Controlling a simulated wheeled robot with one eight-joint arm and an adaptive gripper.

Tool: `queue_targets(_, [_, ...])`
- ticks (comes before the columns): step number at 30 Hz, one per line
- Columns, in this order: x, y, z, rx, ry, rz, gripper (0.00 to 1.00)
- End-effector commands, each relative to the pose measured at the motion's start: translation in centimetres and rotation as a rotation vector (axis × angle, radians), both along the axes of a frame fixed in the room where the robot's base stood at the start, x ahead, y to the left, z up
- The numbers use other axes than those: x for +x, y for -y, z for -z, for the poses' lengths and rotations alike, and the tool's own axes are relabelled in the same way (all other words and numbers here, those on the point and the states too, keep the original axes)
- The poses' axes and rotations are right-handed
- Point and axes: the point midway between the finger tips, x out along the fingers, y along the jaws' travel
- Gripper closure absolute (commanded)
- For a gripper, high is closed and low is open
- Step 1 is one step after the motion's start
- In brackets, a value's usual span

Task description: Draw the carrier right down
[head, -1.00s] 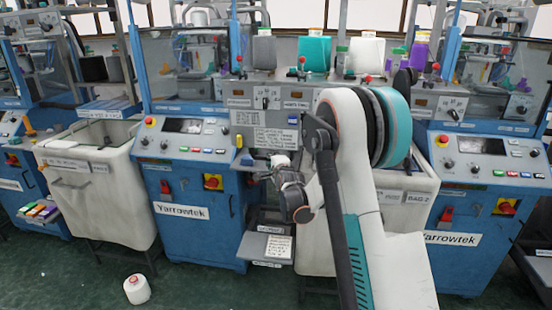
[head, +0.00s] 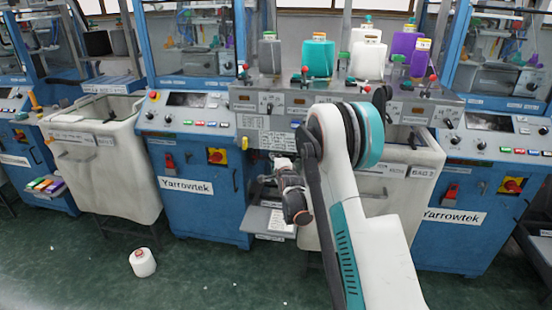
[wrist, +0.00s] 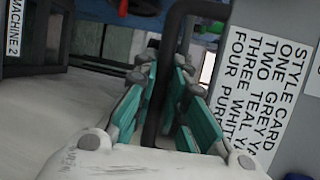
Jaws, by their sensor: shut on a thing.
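In the wrist view, my gripper (wrist: 166,78) has its teal-padded fingers closed around a dark bent bar (wrist: 194,8). The bar comes in from the top and turns down between the fingers. I take it for the carrier's handle; the rest of the carrier cannot be made out. In the head view, my gripper is low at the front of the middle machine, left of my white arm. There its fingers and the bar are too small and covered to tell apart.
A white style card (wrist: 265,85) is close right of the bar. Coloured yarn cones (head: 318,57) stand on the machine's top. White bins (head: 110,165) flank the blue cabinets. A loose white cone (head: 142,262) lies on the green floor, which is otherwise mostly clear.

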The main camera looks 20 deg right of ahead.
Motion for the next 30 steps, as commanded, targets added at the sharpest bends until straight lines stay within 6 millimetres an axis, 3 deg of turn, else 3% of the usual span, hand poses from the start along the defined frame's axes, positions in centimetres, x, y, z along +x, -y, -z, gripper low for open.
queue_targets(12, [-0.3,-0.1,0.7,0.001,-0.010,-0.002,1.00])
queue_targets(13, [-0.3,-0.1,0.8,0.001,-0.010,-0.002,0.83])
queue_targets(15, [-0.2,-0.1,0.7,0.001,-0.010,-0.002,0.68])
queue_targets(25, [-0.2,0.0,0.5,0.001,-0.006,0.000,0.67])
queue_targets(30, [-1.4,-0.3,0.2,0.001,-0.005,0.000,0.67])
